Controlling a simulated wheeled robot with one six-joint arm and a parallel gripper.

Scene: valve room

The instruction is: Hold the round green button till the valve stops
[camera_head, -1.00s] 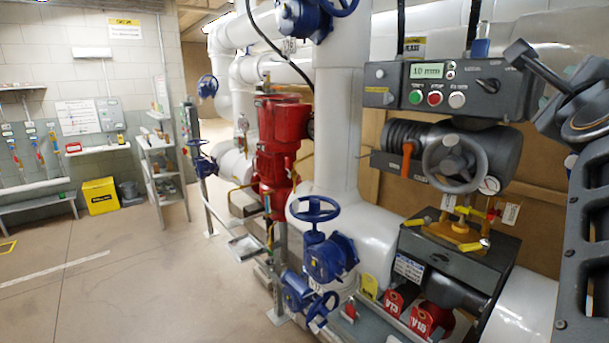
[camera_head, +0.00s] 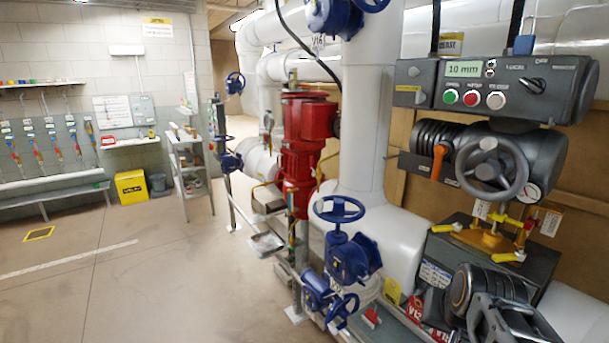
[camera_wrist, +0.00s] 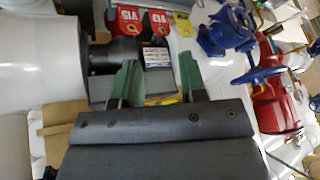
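The round green button (camera_head: 449,97) sits at the left of a row of buttons on the dark grey control box (camera_head: 562,95) of the valve actuator. The display (camera_head: 463,70) on that box reads 10 mm. My gripper (camera_wrist: 158,80) shows two green fingers spread apart in the wrist view, with nothing held between them. My arm's end shows at the lower right of the head view, well below the box and its buttons. The fingertips cannot be made out there. The green button does not show in the wrist view.
A red button (camera_head: 471,99) and a white button (camera_head: 496,100) stand right of the green one, then a black knob (camera_head: 532,86). A grey handwheel (camera_head: 492,167) juts out below the box. Blue valve wheels (camera_head: 339,209) stand left. Open floor lies farther left.

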